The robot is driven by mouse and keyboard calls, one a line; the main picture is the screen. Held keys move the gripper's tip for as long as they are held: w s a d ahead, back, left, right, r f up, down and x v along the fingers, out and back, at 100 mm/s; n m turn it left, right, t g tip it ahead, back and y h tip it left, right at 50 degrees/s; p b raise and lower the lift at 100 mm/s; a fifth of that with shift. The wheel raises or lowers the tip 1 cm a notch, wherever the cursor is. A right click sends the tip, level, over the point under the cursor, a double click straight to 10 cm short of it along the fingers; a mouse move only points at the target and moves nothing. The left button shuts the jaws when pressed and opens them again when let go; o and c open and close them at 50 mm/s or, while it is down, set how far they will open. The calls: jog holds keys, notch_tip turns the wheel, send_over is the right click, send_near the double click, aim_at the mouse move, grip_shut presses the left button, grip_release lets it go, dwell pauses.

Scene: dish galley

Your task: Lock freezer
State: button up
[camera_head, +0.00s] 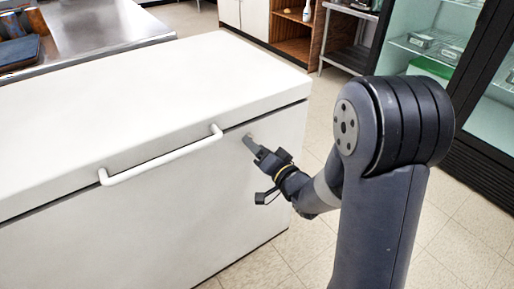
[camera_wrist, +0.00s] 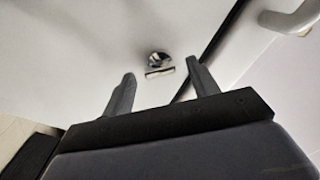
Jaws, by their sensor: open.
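The white chest freezer (camera_head: 130,120) stands at the left with its lid down, and a white bar handle (camera_head: 160,156) runs along the lid's front edge. A small metal lock (camera_wrist: 158,62) with a key-like piece shows on the freezer's front in the wrist view, just below the lid seam. My gripper (camera_head: 248,140) is at the front face near its right end, close to the lock. In the wrist view my gripper (camera_wrist: 158,82) is open, its two fingers apart, with the lock ahead between them. Whether a finger touches the lock I cannot tell.
A steel counter (camera_head: 110,30) stands behind the freezer at the left. A glass-door fridge (camera_head: 440,50) stands at the right, and a wooden shelf (camera_head: 295,30) at the back. Tiled floor (camera_head: 310,245) lies open right of the freezer.

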jog(key=shift+w+a, duration=0.15)
jog(key=shift+w, duration=0.05)
jog(key=shift+c, duration=0.6)
jog(key=c, duration=0.9)
jog(key=shift+o, duration=0.2)
jog(key=n+b, duration=0.8)
jog(key=n, duration=0.1)
jog(key=shift+n, duration=0.3)
